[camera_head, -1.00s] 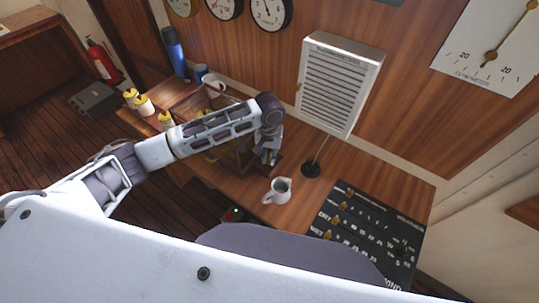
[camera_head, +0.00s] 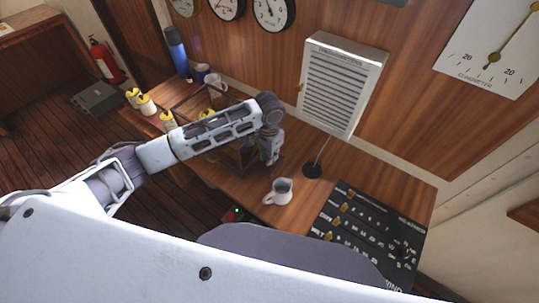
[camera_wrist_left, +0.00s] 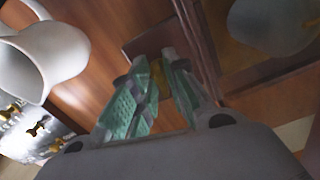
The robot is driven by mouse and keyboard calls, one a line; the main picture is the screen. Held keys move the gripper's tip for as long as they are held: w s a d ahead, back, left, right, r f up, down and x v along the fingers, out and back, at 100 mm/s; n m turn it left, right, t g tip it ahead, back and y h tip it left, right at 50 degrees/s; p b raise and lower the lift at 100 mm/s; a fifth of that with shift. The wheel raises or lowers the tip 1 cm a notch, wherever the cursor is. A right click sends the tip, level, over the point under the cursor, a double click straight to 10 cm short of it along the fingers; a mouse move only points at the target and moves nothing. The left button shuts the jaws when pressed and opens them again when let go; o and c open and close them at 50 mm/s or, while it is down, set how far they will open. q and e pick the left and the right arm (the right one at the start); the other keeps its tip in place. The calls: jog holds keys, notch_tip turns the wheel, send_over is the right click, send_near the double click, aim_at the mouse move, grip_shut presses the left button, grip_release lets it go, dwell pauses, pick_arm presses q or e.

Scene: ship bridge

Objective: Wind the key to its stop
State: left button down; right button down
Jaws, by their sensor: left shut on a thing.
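My left gripper (camera_head: 268,160) reaches down at the near right end of a wood-framed glass case (camera_head: 178,108) on the desk. In the left wrist view its two green-padded fingers (camera_wrist_left: 160,75) are closed on a small brass-coloured piece (camera_wrist_left: 156,86), which looks like the key. The fingers hide most of it, so its angle cannot be told. The wooden frame of the case (camera_wrist_left: 198,45) rises close beside the fingers. In the head view my gripper and arm hide the key. My right gripper is not in view.
A white jug (camera_head: 280,191) stands close to the gripper; it also shows in the left wrist view (camera_wrist_left: 45,60). A louvred white box on a stand (camera_head: 342,85) is behind. A black labelled panel (camera_head: 370,235) lies right. Yellow-topped jars (camera_head: 146,104), a mug (camera_head: 215,84) and a blue flask (camera_head: 176,50) stand left.

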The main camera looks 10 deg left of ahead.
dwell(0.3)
pick_arm(q)
jog(key=c, duration=1.6)
grip_release()
jog(key=shift+r, duration=0.15)
jog(key=shift+r, duration=5.9)
